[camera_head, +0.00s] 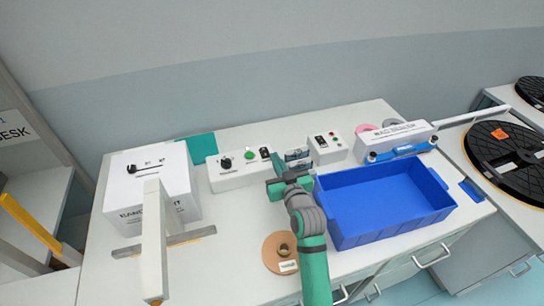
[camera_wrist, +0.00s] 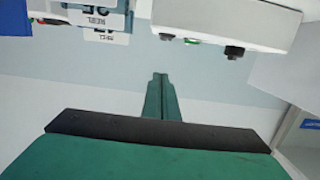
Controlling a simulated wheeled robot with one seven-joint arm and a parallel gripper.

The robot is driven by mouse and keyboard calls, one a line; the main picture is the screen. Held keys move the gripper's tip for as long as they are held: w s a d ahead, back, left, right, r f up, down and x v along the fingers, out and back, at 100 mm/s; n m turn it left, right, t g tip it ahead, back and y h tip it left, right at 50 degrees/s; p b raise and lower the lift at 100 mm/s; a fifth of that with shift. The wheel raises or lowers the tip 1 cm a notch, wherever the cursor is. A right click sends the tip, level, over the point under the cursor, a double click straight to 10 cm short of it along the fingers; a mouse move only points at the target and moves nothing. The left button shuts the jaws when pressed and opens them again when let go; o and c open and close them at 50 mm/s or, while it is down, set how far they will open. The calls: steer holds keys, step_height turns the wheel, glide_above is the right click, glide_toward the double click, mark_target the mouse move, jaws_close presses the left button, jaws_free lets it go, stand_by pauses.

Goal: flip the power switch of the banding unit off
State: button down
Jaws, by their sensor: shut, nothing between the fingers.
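The banding unit appears to be the white box (camera_head: 125,205) at the left of the desk in the head view. Its front lettering is partly hidden by a pale upright post. A black lever or slot with small marks (camera_head: 147,168) is on its top; I cannot tell whether this is the power switch or which way it is set. My gripper (camera_head: 283,176) is well to the right of this box, over the desk near the blue bin. In the wrist view my gripper (camera_wrist: 160,80) has its fingers together, with nothing between them. The banding unit is not recognisable there.
A control box (camera_head: 228,183) with a black knob and green button stands behind-left of my gripper. Another box (camera_head: 328,158) has small red and green buttons. A blue bin (camera_head: 385,195) is at right, a tan roll (camera_head: 272,262) in front. Clear desk (camera_head: 235,225) lies between.

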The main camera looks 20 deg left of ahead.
glide_above(268, 155)
steer(key=shift+s+f, duration=0.2)
steer(key=shift+f, duration=0.35)
step_height(268, 155, down, 2)
steer(key=shift+f, duration=0.2)
steer(key=shift+w+f, duration=0.1)
steer(key=shift+f, duration=0.65)
